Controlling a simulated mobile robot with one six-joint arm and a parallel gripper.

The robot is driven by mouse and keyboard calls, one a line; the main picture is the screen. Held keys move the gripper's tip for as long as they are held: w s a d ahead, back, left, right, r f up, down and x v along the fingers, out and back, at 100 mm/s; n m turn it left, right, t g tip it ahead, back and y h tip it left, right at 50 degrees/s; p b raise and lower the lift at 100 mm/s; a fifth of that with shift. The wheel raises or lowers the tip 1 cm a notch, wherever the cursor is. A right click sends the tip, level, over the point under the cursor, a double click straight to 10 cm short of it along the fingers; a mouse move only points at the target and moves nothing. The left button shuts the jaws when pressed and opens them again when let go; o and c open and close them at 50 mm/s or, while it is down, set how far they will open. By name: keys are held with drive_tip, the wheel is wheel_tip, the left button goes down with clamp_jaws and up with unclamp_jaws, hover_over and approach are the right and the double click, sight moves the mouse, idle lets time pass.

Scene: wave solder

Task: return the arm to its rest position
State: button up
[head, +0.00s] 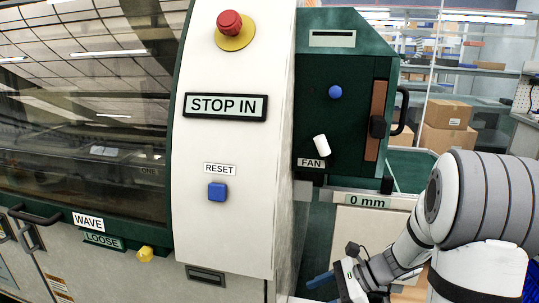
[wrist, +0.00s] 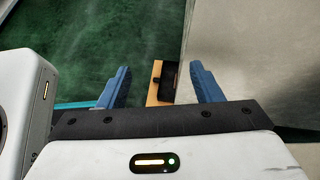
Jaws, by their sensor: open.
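My gripper (head: 322,288) is low in the head view, right of the white machine column and below the 0 mm display. In the wrist view its two blue fingers (wrist: 160,88) stand wide apart with nothing between them held. My white and grey arm reaches in from the right of the head view and bends down to the gripper. Beyond the fingers, the wrist view shows a green floor, a pale panel (wrist: 225,45) and a small dark object on a wooden-coloured strip (wrist: 155,85).
A green cabinet (head: 345,60) has a white FAN knob (head: 321,146) and a black handle (head: 401,110). Cardboard boxes (head: 448,113) stand behind.

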drive_tip(key=s+d+r+n+t+h+p, duration=0.1)
drive_tip(key=s+r+n+h+p, duration=0.4)
drive_tip(key=r+n, duration=0.4)
drive_tip(key=s+d+r+n+t+h+p, duration=0.1)
drive_tip(key=s+d+r+n+h+p, duration=0.1)
drive_tip(key=s+r+n+h+p, duration=0.4)
drive_tip(key=s+r+n+p, duration=0.1)
drive_tip(key=s+r+n, duration=0.2)
drive_tip(key=r, duration=0.3)
drive_tip(key=shift+s+d+r, duration=0.15)
drive_tip(key=shift+s+r, duration=0.1)
drive_tip(key=shift+r, duration=0.1)
drive_tip(key=shift+c, duration=0.2)
